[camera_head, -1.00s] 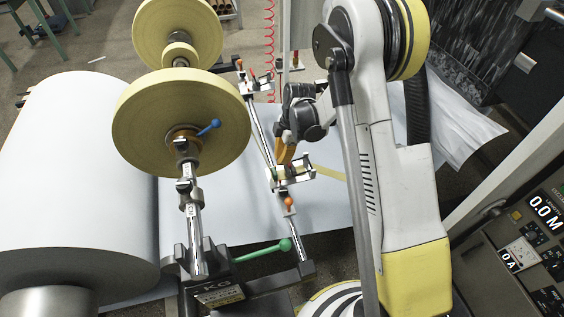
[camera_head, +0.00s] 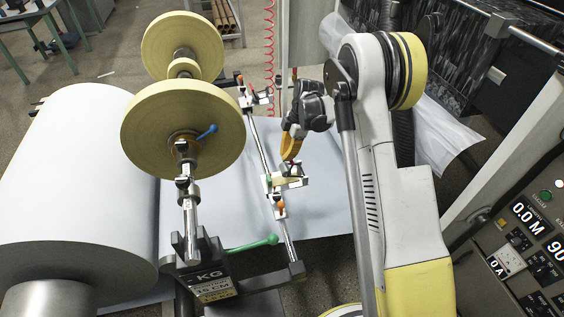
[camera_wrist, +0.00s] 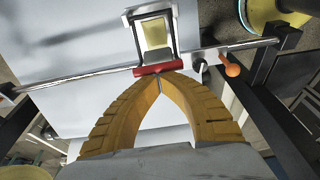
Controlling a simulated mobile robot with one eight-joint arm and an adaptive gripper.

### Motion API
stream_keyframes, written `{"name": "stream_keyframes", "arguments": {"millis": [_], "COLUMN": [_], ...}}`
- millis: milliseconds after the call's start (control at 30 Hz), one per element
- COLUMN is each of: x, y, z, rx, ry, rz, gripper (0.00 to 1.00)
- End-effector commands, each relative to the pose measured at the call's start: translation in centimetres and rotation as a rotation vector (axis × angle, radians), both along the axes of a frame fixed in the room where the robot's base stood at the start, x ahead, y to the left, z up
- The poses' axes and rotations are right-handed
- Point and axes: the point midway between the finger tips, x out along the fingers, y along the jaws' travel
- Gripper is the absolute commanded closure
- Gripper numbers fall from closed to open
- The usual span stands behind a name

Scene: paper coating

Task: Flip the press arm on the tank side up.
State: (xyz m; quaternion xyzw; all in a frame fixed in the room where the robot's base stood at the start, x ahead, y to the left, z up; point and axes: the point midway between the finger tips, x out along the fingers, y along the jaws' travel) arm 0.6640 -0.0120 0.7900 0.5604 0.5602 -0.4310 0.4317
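The press arm (camera_head: 287,183) is a small metal frame with a pale yellow roller on a long thin rod. In the wrist view its frame (camera_wrist: 173,30) points away from me, with a red bar (camera_wrist: 160,68) at its near end. My gripper (camera_head: 288,158) has yellow-orange fingers and is just above the press arm in the head view. In the wrist view the tips of my gripper (camera_wrist: 160,78) meet right at the red bar. Contact is likely, but I cannot tell whether the bar is pinched. A second similar press unit (camera_head: 257,98) sits farther along the rod.
Two tan tape rolls (camera_head: 183,143) stand on a shaft at left, beside a large white paper roll (camera_head: 62,185). A green-knobbed lever (camera_head: 252,243) is below. An orange knob (camera_wrist: 232,69) sits on the rod near my fingers. A control panel (camera_head: 520,235) is at right.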

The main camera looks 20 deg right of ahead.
Motion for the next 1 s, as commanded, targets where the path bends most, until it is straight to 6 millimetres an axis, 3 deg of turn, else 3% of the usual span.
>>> {"name": "stream_keyframes", "arguments": {"millis": [600, 1000], "x": [0.0, 0.0], "y": [-6.7, -8.9], "z": [1.7, 1.5], "rx": [-0.002, -0.001], "ry": [0.000, 0.000], "rz": [-0.003, -0.001], "gripper": [1.00, 1.00]}}
